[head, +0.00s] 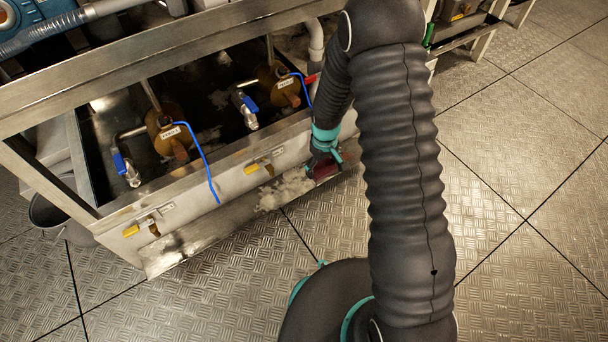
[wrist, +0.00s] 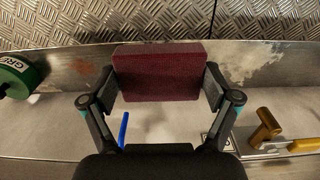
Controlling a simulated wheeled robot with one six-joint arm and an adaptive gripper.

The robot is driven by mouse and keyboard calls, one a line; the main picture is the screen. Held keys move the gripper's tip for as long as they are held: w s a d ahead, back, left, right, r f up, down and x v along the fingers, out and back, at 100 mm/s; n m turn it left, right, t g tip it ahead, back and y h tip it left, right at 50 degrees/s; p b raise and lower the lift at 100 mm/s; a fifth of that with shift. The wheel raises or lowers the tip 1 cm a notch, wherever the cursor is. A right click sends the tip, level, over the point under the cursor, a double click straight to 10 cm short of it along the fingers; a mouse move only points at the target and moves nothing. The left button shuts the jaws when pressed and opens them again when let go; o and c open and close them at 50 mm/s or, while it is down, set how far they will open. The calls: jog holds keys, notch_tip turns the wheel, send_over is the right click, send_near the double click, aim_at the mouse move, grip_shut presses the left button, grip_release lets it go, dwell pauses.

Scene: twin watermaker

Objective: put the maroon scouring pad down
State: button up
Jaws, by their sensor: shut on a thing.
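The maroon scouring pad (wrist: 158,75) is a thick block held between the two fingers of my gripper (wrist: 160,88) in the wrist view. A metal ledge with pale crusty patches lies behind the pad, and I cannot tell whether the pad touches it. In the head view my gripper (head: 327,158) is low at the front right of the metal skid, with the pad (head: 325,170) partly hidden by the gripper.
The skid's ledge (head: 190,236) has white deposits (head: 285,190). Yellow-handled valves (head: 262,165) and blue tubes (head: 200,160) stick out nearby. A green round part (wrist: 18,77) is at the wrist view's left. The tread-plate floor (head: 500,200) is clear at right.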

send_over(299, 180)
notch_tip(299, 180, down, 5)
jog(key=shift+f, duration=0.1)
jog(key=shift+f+b, duration=0.45)
jog(key=shift+f, duration=1.4)
jog(key=shift+f, duration=0.15)
jog(key=o, duration=1)
jog(key=shift+c, duration=0.2)
